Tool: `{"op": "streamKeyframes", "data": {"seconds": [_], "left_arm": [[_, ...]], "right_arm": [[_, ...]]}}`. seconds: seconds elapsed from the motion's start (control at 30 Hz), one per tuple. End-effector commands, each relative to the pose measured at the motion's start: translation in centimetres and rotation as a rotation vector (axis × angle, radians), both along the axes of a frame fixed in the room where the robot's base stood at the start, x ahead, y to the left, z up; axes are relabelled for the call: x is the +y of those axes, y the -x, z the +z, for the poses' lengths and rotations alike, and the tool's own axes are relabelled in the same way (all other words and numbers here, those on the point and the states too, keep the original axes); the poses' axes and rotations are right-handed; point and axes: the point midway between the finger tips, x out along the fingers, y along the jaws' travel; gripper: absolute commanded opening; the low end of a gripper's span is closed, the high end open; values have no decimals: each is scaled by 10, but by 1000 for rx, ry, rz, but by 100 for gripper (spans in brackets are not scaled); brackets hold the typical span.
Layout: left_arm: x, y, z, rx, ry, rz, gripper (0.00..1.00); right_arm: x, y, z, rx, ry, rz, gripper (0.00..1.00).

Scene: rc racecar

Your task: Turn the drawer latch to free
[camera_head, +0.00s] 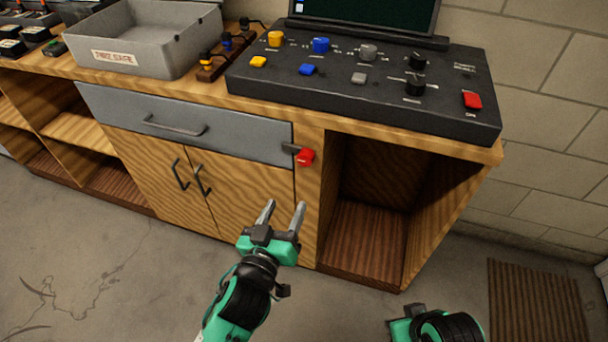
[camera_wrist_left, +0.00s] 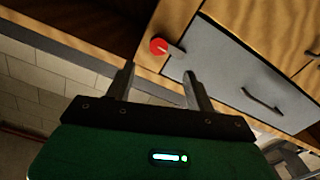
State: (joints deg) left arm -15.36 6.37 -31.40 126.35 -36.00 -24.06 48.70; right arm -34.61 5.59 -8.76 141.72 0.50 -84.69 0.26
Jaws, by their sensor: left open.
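The drawer latch (camera_head: 305,157) has a red knob and a dark bar that reaches left over the right end of the grey drawer front (camera_head: 190,123). The drawer is shut. In the left wrist view the red latch knob (camera_wrist_left: 158,46) shows beyond the fingertips, with its bar over the drawer's edge. My left gripper (camera_head: 284,207) is open and empty, below and slightly left of the latch, apart from it. It also shows in the left wrist view (camera_wrist_left: 158,76). Part of my right arm is at the bottom right; its fingers are not visible.
A black control panel (camera_head: 370,90) with coloured knobs stands on the wooden bench above the latch. A grey tray (camera_head: 150,45) is at the left. Cupboard doors with dark handles (camera_head: 190,178) are below the drawer. An open shelf bay (camera_head: 370,235) is right of the latch.

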Motion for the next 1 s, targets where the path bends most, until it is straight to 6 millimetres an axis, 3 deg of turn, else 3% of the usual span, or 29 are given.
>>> {"op": "streamKeyframes", "data": {"seconds": [0.27,1.0], "left_arm": [[-6,-19,6,-11,7,1,55],[-39,-119,4,-8,6,0,55]], "right_arm": [[-1,2,4,2,1,-1,36],[1,-1,1,-16,-6,2,36]]}}
